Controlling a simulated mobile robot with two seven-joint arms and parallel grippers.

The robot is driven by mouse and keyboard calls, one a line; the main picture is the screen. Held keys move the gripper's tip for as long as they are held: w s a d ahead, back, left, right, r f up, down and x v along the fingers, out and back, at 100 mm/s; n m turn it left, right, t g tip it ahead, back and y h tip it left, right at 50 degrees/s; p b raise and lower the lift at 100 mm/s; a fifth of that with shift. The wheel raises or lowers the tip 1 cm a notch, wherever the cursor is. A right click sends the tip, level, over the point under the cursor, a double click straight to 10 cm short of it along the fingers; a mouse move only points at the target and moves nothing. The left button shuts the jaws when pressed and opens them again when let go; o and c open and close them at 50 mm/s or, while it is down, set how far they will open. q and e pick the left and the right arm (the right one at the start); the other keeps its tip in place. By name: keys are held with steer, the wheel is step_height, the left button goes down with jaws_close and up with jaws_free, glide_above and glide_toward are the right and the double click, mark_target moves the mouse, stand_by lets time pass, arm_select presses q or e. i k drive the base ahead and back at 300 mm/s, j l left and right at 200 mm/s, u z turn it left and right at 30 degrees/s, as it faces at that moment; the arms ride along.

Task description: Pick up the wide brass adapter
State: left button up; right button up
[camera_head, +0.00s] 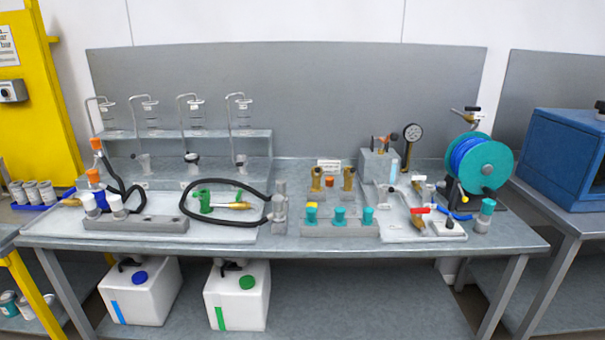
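Two upright brass fittings stand at the back middle of the grey workbench (300,243), in front of a small white label (329,165). The left brass fitting (317,180) and the right brass fitting (348,179) look alike in height. An orange piece (329,182) is between them. I cannot tell at this size which one is the wide adapter. Neither of my grippers is in view, and nothing touches the brass fittings.
A grey block with teal-topped fittings (340,230) stands in front of the brass fittings. A black hose loop (225,181) lies to the left. A gauge (413,132) and a blue hose reel (480,162) stand to the right. White canisters (237,298) are below.

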mark_target(316, 187)
steer(key=i+j+u, duration=0.2)
steer(key=i, duration=1.2)
steer(key=l, duration=0.1)
